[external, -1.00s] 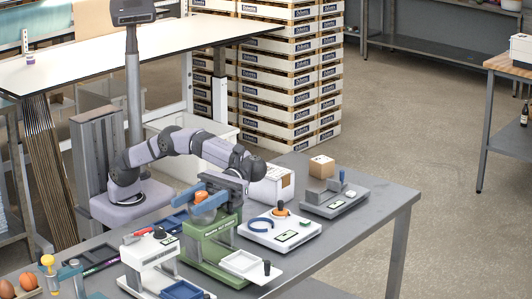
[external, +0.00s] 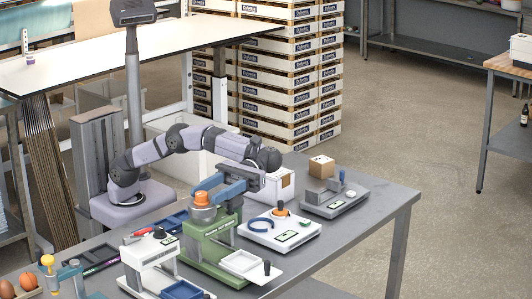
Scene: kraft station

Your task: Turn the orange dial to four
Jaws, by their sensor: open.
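The orange dial (external: 203,198) sits on top of the green machine (external: 207,234), near its upper left end. Its marks are too small to read, so I cannot tell its setting. My gripper (external: 226,190), with blue parts at its end, is open and reaches in from the upper right. It is just right of and above the dial, with its blue end close to the dial's top edge. I cannot tell whether it touches the dial. Nothing shows held between the fingers.
A white scale (external: 282,236) with a second, smaller orange part (external: 281,210) and a blue ring stands right of the green machine. Another white device (external: 150,262) stands close on its left. A cardboard box (external: 321,167) is behind. The grey table's (external: 372,210) right end is clear.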

